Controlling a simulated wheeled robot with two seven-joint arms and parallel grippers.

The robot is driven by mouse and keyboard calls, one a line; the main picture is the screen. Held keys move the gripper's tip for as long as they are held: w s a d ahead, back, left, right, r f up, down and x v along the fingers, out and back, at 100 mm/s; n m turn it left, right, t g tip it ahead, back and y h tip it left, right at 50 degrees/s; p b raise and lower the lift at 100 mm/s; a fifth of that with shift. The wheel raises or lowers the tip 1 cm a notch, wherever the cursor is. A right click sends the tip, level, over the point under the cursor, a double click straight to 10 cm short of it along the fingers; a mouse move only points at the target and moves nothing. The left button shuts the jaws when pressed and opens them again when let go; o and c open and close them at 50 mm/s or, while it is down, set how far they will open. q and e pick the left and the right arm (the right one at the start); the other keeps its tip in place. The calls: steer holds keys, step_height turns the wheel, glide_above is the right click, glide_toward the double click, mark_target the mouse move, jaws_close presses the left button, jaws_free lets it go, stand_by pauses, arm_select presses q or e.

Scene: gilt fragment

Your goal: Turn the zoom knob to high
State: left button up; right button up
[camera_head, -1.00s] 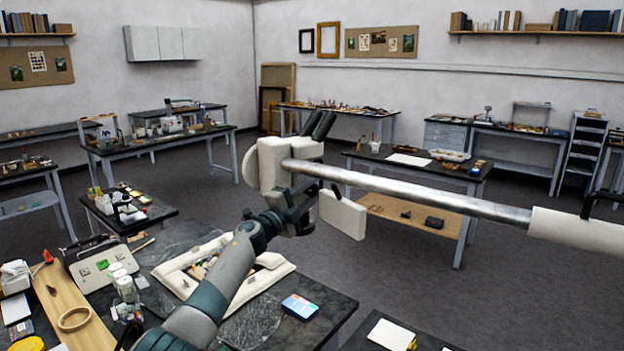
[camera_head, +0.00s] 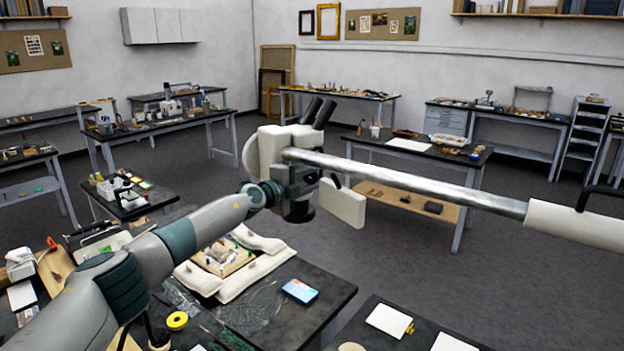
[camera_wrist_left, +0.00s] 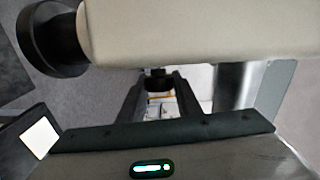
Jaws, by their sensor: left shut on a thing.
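The stereo microscope has a white head (camera_head: 266,150) with two black eyepieces (camera_head: 318,112), and it hangs on a metal boom above the bench. My left gripper (camera_head: 300,187) is at the side of the head, just under the boom. In the left wrist view, the gripper (camera_wrist_left: 158,90) is shut on a small dark knob (camera_wrist_left: 157,77), which sits between its fingertips beside the pale housing (camera_wrist_left: 200,30). The gripper hides the knob in the head view. I cannot read any zoom marking. My right gripper is not in view.
The boom (camera_head: 420,186) runs right from the head, ending in a white sleeve (camera_head: 575,228). A white flat panel (camera_head: 343,203) hangs just right of the gripper. Below, a padded frame (camera_head: 262,270) and a blue box (camera_head: 300,291) lie on the dark bench.

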arm_select(q)
steer(key=shift+g, duration=0.3)
stand_by(0.6)
steer(key=o, duration=1.1)
steer(key=shift+c, duration=0.2)
